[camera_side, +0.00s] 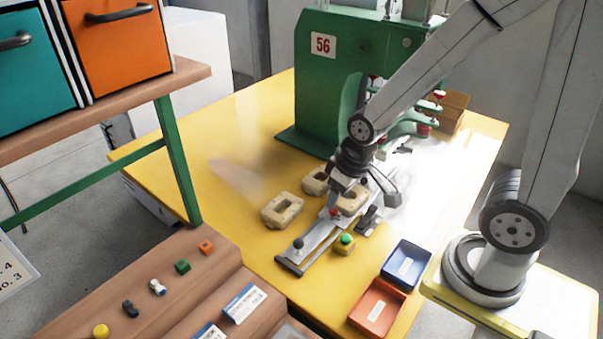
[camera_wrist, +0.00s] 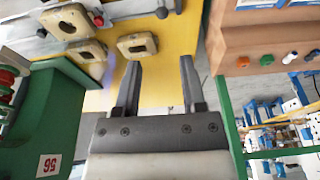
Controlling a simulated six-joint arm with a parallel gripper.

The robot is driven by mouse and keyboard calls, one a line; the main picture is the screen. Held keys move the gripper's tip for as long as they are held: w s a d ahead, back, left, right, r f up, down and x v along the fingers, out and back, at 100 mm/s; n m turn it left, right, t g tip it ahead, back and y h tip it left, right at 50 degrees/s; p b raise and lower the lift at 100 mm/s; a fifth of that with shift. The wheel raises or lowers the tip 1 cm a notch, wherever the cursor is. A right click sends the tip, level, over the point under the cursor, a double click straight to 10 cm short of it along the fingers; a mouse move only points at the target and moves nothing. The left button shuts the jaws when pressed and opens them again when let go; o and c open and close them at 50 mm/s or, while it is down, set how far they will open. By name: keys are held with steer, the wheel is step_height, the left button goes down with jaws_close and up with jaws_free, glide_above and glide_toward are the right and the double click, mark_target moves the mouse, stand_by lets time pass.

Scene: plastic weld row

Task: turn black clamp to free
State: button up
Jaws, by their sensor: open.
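A metal clamp rail (camera_side: 312,250) lies on the yellow table, with a black ball knob (camera_side: 298,243) at its near end and a red knob (camera_side: 333,212) further along. A dark clamp-like part (camera_side: 368,220) stands to the right of the rail; I cannot tell which part turns. In the wrist view, a black knob (camera_wrist: 162,12) is beyond my fingertips. My gripper (camera_wrist: 160,65) is open and empty, with yellow table between its fingers. In the side view, it is low over the far part of the rail, partly hiding it.
Beige blocks (camera_side: 282,210) lie left of and around the rail. A green button (camera_side: 347,239) is on its right. Blue (camera_side: 406,264) and orange (camera_side: 377,306) trays stand at the near right. A green machine (camera_side: 316,85) stands behind. The table's left side is clear.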

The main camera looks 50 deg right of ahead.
steer(key=w+d+f+m+t, duration=0.1)
steer(key=w+d+f+m, duration=0.15)
steer(key=w+d, duration=0.35)
steer(key=m+g+h, duration=0.1)
steer(key=m+h, duration=0.3)
steer(key=m, duration=0.4)
glide_toward(364, 180)
steer(key=shift+w+r, duration=0.1)
steer(key=shift+w, duration=0.4)
steer(key=shift+s+d+f+m, duration=0.25)
steer(key=shift+d+f, duration=0.1)
steer(key=shift+d, duration=0.05)
steer(key=shift+f, duration=0.15)
steer(key=shift+x, duration=3.7)
steer(key=shift+s+f, duration=0.1)
